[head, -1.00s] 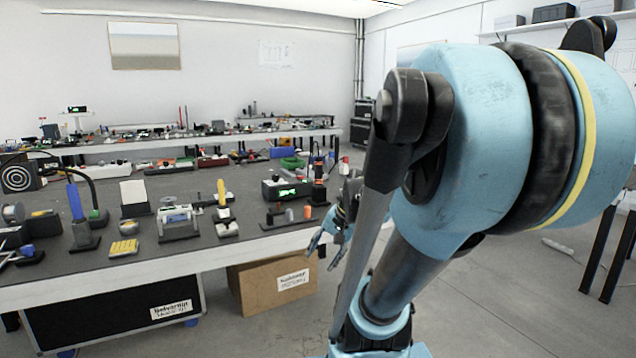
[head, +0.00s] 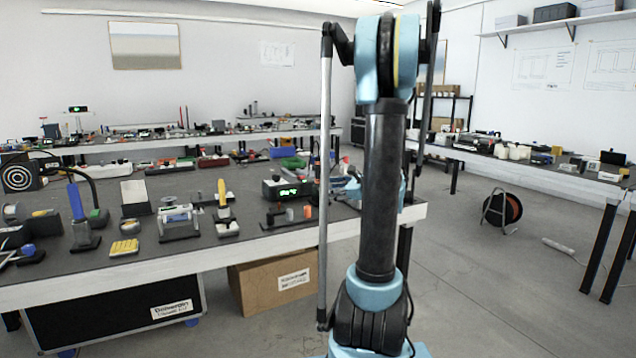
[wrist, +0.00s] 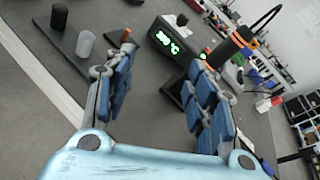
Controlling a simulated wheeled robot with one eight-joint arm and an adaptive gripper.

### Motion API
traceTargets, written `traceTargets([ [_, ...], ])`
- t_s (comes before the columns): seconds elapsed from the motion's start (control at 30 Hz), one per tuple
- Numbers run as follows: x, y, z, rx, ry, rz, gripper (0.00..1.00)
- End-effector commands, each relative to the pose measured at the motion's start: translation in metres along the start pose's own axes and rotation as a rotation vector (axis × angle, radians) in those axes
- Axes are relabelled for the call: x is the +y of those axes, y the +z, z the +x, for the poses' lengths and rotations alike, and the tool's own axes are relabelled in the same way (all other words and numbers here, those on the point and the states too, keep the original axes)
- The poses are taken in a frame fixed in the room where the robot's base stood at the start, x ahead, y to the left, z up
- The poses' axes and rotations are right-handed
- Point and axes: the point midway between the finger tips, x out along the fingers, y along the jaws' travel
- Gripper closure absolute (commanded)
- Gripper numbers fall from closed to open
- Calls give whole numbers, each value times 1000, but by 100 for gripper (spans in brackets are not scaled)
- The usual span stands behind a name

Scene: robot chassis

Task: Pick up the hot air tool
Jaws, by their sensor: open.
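The likely hot air tool (wrist: 234,46) is a dark cylinder with an orange ring and a curved black cable, at the upper right of the wrist view. It stands beside a black station (wrist: 172,40) with a green temperature readout. The station (head: 286,188) also shows on the near bench in the head view. My gripper (wrist: 160,62) is open and empty, its blue-padded fingers spread, with the station visible beyond the gap. The tool appears beyond the right finger, which partly covers its lower area. In the head view my arm hides most of the gripper.
The near bench (head: 190,245) carries many small tools. Small dark and grey cylinders (wrist: 86,43) stand on a base left of the station. A cardboard box (head: 270,285) is under the bench. A cable reel (head: 502,208) stands on the open floor at right.

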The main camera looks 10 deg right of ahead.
Motion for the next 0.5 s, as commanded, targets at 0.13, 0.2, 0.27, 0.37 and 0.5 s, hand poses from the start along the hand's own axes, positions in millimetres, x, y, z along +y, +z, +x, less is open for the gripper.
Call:
traceTargets([
  [0.13, -44, -12, -4, -94, -83, 180, 49],
  [0.2, -59, -16, -6, -133, -110, 248, 49],
  [0.27, -69, -19, -9, -161, -127, 294, 49],
  [0.37, -80, -23, -12, -194, -146, 347, 49],
  [0.5, -87, -24, -10, -214, -156, 378, 49],
])
